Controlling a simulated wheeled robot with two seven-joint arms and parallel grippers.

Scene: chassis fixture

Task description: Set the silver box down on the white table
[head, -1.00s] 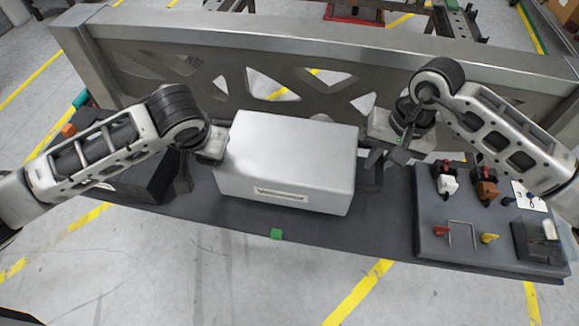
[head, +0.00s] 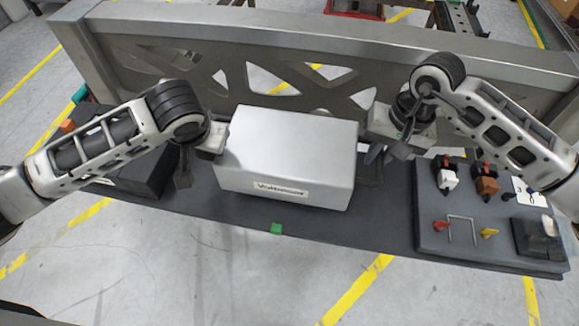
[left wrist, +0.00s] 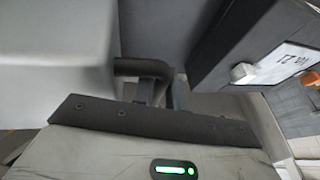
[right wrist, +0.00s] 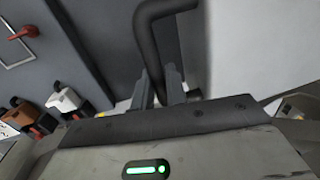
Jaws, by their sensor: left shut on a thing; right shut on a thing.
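The silver box (head: 287,140), with a label on its front, is level over the dark grey bench (head: 240,215) in the head view. I cannot tell whether it rests on the bench or hangs just above it. My left gripper (left wrist: 160,95) is shut on the dark handle (left wrist: 142,67) at the box's left side. My right gripper (right wrist: 163,88) is shut on the other dark handle (right wrist: 152,30) at its right side. Box sides also show in the left wrist view (left wrist: 55,85) and the right wrist view (right wrist: 255,50). I see no white table.
A grey frame with cutouts (head: 300,45) stands behind the box. A grey panel with connectors and small levers (head: 465,215) is at the right. A black box (head: 140,180) is at the left, partly behind my left arm. Floor in front is clear.

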